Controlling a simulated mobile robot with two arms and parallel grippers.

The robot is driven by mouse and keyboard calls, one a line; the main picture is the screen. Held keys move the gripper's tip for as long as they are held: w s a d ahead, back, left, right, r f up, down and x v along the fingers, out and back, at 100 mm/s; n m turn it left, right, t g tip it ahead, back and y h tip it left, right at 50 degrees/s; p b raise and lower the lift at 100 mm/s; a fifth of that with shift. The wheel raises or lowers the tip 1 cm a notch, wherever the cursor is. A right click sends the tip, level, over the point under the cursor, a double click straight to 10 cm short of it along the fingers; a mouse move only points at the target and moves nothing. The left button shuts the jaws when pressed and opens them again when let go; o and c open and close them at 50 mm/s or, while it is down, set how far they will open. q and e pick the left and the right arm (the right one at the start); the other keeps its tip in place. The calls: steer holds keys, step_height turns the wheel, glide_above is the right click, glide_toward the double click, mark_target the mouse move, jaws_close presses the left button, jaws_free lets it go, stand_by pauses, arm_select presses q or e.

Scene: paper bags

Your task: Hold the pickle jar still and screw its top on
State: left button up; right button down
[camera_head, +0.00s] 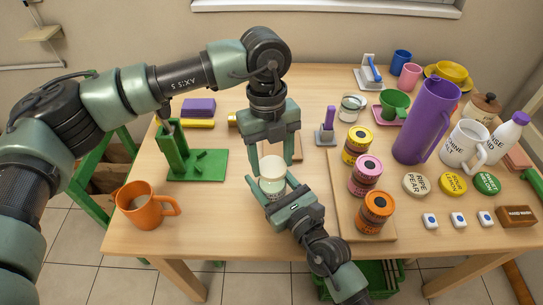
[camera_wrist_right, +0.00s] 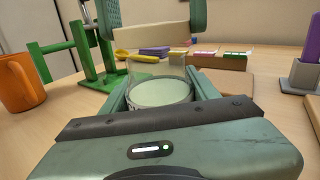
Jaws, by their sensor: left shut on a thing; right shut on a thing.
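The pickle jar (camera_head: 272,168) stands upright near the middle of the table, clear glass with pale contents. It also shows in the right wrist view (camera_wrist_right: 160,90). My right gripper (camera_head: 272,186) reaches in from the front, low down, shut around the jar's body, one finger on each side.
A green stand (camera_head: 200,165) and an orange mug (camera_head: 145,207) are on the left. Stacked tins (camera_head: 365,175) on a wooden board (camera_head: 345,205) stand close on the right. A purple pitcher (camera_head: 425,120), a white jug (camera_head: 463,145) and several round lids (camera_head: 453,185) lie farther right.

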arm_select(q)
steer(key=shift+f, duration=1.05)
arm_select(e)
steer(key=shift+f, duration=0.1)
arm_select(q)
steer(key=o, duration=1.4)
steer(key=shift+c, duration=0.2)
steer(key=shift+s, duration=0.1)
